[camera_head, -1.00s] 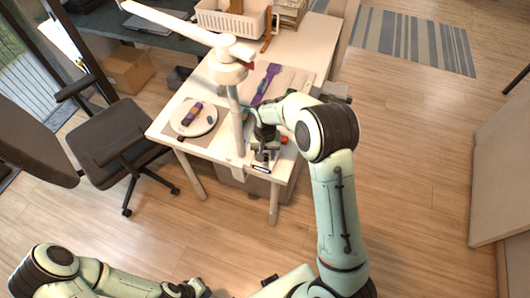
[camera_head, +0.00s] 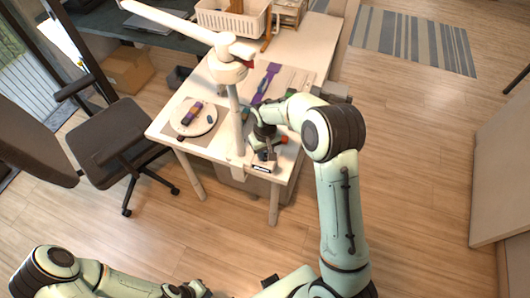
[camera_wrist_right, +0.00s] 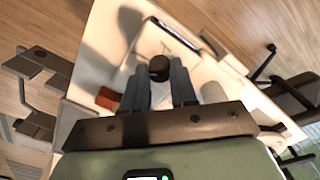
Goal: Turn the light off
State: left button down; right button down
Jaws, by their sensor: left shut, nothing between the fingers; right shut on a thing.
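The white lamp (camera_head: 229,68) stands on a post (camera_head: 237,122) at the table, its arm reaching to the upper left. A small light-coloured box (camera_head: 263,162) with a dark-edged label sits at the table's front edge, right of the post. In the right wrist view, a dark round knob (camera_wrist_right: 160,68) rises from the box (camera_wrist_right: 176,50). My right gripper (camera_wrist_right: 160,82) is shut on the knob, a finger on each side. It also shows over the box in the head view (camera_head: 266,143), partly hidden by its own wrist. My left gripper (camera_head: 197,289) is shut and empty at the bottom, away from the table.
A plate (camera_head: 194,119) with colourful pieces lies left of the post. A purple braided cord (camera_head: 266,82) lies on a mat behind. A red piece (camera_head: 284,140) is close right of my right gripper. An office chair (camera_head: 110,140) stands left; floor right is clear.

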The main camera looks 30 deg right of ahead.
aim_at(265, 155)
jog(key=n, duration=0.5)
jog(key=shift+n, duration=0.4)
pick_arm(q)
jog(key=shift+w+r, duration=0.3)
pick_arm(e)
jog(key=n, duration=0.5)
jog(key=shift+n, duration=0.4)
jog(key=c, duration=0.9)
grip_release()
pick_arm(q)
jog(key=shift+w+r+p, duration=0.4)
jog(key=shift+r+p, duration=0.05)
jog(key=shift+p, duration=0.15)
pick_arm(e)
notch_tip(265, 155, up, 14)
jog(key=shift+f, duration=0.25)
pick_arm(q)
jog(key=shift+s, duration=0.1)
pick_arm(e)
jog(key=shift+f, duration=0.1)
